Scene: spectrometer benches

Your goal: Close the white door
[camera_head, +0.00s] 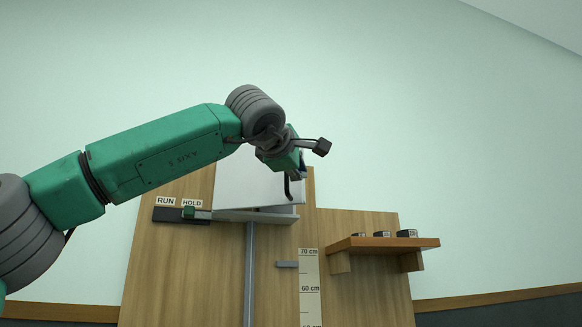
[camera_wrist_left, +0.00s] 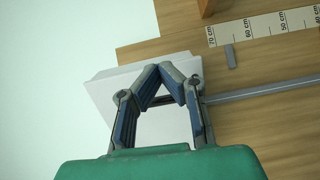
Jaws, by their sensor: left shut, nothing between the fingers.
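The white door (camera_head: 240,183) is a pale panel on a box fixed high on the wooden board. A narrow dark gap shows between the panel and the box's lower edge (camera_head: 255,216), so the door looks partly open. My left gripper (camera_head: 289,195) is at the door's right part, partly hidden by its own wrist. In the left wrist view the gripper (camera_wrist_left: 165,72) is shut and empty, its fingertips over the white door (camera_wrist_left: 105,85). I cannot tell whether they touch it. My right gripper is not in view.
A RUN/HOLD slider (camera_head: 189,212) sits left of the box. A grey vertical rail (camera_head: 250,270) runs below it, beside a centimetre scale (camera_head: 309,278) and a small grey pointer (camera_head: 287,264). A wooden shelf (camera_head: 385,243) with several small dark blocks is at right.

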